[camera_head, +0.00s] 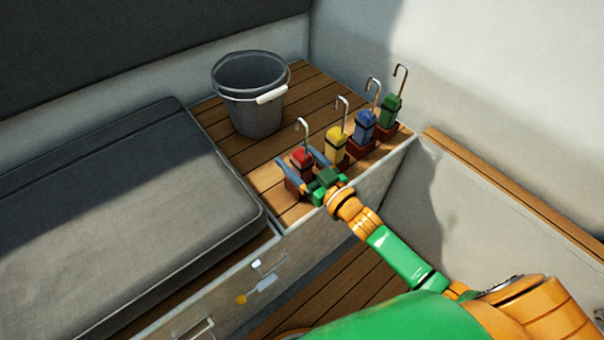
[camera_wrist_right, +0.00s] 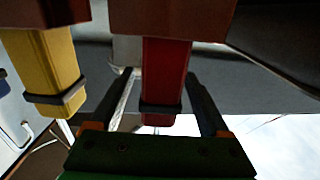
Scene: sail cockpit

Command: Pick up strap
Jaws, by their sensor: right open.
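Several coloured strap bundles with metal hooks stand upright in brown-red holders on a wooden shelf: red (camera_head: 301,160), yellow (camera_head: 335,143), blue (camera_head: 364,126) and green (camera_head: 390,111). My right gripper (camera_head: 295,157) is open at the red strap, one finger on each side of it. The right wrist view looks inverted; there the red strap (camera_wrist_right: 166,75) with its dark band lies between the spread fingers of my right gripper (camera_wrist_right: 160,78). I cannot tell whether a finger touches it. The yellow strap (camera_wrist_right: 52,75) is to its left. My left gripper is not in view.
A grey bucket (camera_head: 250,105) with a white handle grip stands on the shelf behind the straps. A dark grey cushion (camera_head: 110,215) lies to the left. A pale wall (camera_head: 490,90) rises behind and right. The shelf's front is clear left of the red holder.

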